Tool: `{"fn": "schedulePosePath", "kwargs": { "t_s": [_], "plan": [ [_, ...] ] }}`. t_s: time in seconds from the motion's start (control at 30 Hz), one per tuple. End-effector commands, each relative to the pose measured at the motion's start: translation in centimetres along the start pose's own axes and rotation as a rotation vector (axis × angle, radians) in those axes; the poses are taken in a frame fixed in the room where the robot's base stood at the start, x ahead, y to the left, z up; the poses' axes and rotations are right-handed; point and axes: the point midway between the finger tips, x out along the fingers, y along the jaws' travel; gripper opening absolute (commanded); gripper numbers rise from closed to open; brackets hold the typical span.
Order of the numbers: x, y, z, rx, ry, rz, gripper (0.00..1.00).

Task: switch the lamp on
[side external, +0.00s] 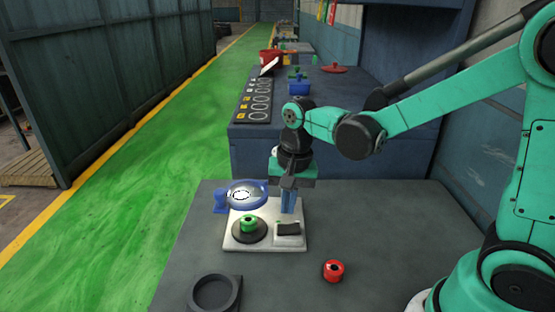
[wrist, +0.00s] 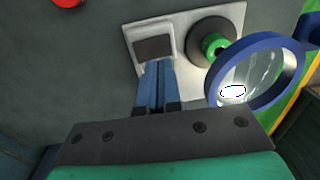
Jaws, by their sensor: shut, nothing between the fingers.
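A light grey base plate (side external: 240,243) lies on the dark table. It bears a dark rocker switch (side external: 288,228) in a pale housing at its right; the switch also shows in the wrist view (wrist: 154,47). A green knob (side external: 248,224) on a black round base stands to its left. A blue ring with clear glass (side external: 262,199) stands over the back left of the plate. A bright white disc (wrist: 232,91) shows through the glass; I cannot tell whether it is a lit lamp. My gripper (side external: 289,212) points down, blue fingers shut and empty, close behind the switch; contact is unclear.
A red knob-like piece (side external: 333,271) lies on the table at front right, and a black round holder (side external: 214,292) at front left. A blue bench (side external: 330,150) with a dark panel (side external: 258,104) stands behind.

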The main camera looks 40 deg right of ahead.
Motion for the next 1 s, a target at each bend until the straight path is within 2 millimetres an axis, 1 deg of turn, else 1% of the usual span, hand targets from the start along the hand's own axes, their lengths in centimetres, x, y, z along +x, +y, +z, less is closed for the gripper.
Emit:
{"fn": "schedulePosePath", "kwargs": {
  "t_s": [0.03, 0.3, 0.5, 0.7, 1.0],
  "plan": [
    [-1.0, -0.1, 0.1, -0.001, 0.0, 0.0, 0.0],
    [-6.0, -1.2, 0.1, -0.001, 0.0, 0.0, 0.0],
    [-8.9, -1.9, 0.0, -0.001, 0.0, 0.0, 0.0],
    [-10.3, -2.1, 0.0, 0.0, 0.0, 0.0, 0.0],
    [-10.5, -2.2, 0.0, 0.0, 0.0, 0.0, 0.0]
  ]
}}
